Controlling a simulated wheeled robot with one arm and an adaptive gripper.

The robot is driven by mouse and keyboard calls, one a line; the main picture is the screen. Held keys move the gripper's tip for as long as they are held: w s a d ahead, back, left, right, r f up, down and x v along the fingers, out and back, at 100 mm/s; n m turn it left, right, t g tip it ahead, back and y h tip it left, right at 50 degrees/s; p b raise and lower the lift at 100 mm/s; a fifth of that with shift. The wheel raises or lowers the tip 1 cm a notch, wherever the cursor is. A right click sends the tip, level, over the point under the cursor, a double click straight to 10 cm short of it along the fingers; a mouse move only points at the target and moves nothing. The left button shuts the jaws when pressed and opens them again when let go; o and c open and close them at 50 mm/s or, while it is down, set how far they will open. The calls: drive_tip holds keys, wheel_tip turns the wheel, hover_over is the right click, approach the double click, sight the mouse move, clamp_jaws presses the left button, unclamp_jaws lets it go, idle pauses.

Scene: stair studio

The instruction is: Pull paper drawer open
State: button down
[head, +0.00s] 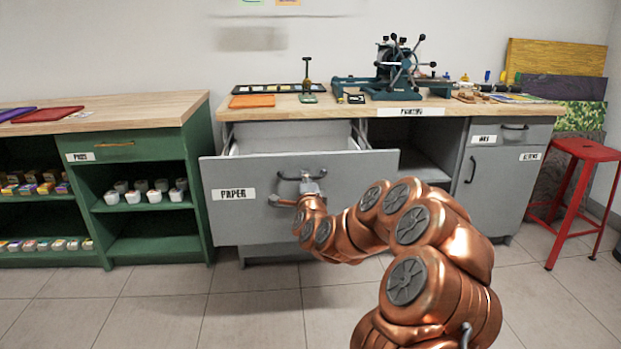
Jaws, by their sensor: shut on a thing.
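The paper drawer (236,214) is a wide grey drawer with a white PAPER label, in the middle of the head view. It stands pulled out from the grey cabinet, and part of its inside shows behind the front panel. My gripper (302,187) is at the drawer's dark handle (289,178), shut on it. My copper arm comes in from the lower right and hides part of the drawer front's right side. The fingertips are small in the view.
A green cabinet (147,238) with jars and small boxes stands at the left. The cabinet's wooden top holds a press (393,78) with a wheel. A red stool (572,190) stands at the right. Tiled floor in front is clear.

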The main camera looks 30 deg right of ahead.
drive_tip(key=shift+s+a, duration=0.15)
drive_tip(key=shift+a, duration=0.2)
drive_tip(key=c, duration=1.2)
unclamp_jaws()
drive_tip(key=shift+d, duration=0.25)
drive_tip(key=shift+s, duration=0.15)
drive_tip(key=shift+v, duration=3.65)
drive_tip(key=shift+a, duration=0.1)
